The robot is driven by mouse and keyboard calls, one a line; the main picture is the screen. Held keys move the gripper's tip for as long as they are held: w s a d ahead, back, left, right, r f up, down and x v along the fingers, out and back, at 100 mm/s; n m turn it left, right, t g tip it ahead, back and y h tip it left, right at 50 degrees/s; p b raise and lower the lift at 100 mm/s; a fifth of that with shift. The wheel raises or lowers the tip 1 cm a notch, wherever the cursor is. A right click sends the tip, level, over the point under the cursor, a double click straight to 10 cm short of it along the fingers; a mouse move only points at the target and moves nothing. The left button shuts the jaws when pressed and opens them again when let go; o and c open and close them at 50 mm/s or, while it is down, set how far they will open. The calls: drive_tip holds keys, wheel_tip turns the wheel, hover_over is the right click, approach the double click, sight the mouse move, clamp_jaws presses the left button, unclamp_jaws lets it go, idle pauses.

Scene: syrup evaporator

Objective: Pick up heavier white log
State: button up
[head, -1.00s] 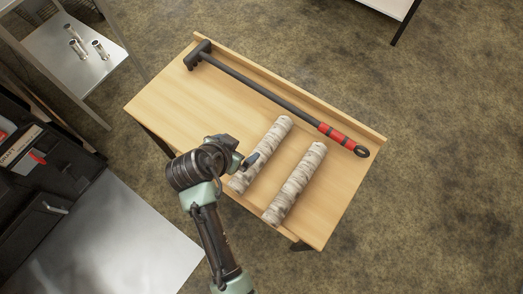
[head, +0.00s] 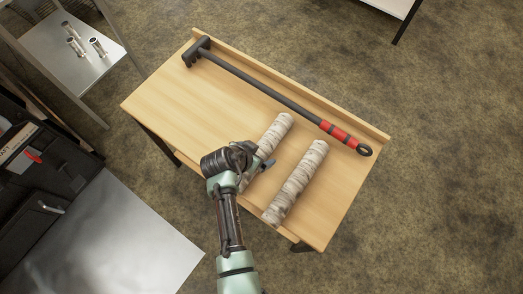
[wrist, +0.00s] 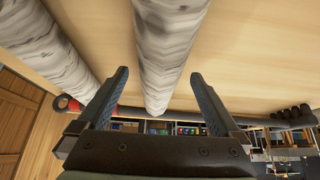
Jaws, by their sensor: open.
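Two white birch-bark logs lie side by side on a wooden table (head: 170,98). The left log (head: 276,134) is partly hidden by my gripper; the right log (head: 297,183) is in full view. My gripper (head: 264,169) is over the near part of the left log. In the wrist view my gripper's two fingers (wrist: 160,74) are apart, and the left log (wrist: 165,45) appears between them, with no grip on it. The right log (wrist: 50,45) lies outside the fingers at the left of that view. Which log is heavier cannot be told by sight.
A long black tool (head: 265,92) with a red grip lies along the table's raised back edge. The left part of the tabletop is bare. A shelf with metal cylinders (head: 97,46) stands at upper left, and a metal surface (head: 130,245) at lower left.

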drive_tip(key=shift+x, duration=1.1)
clamp_jaws()
drive_tip(key=shift+r, duration=0.1)
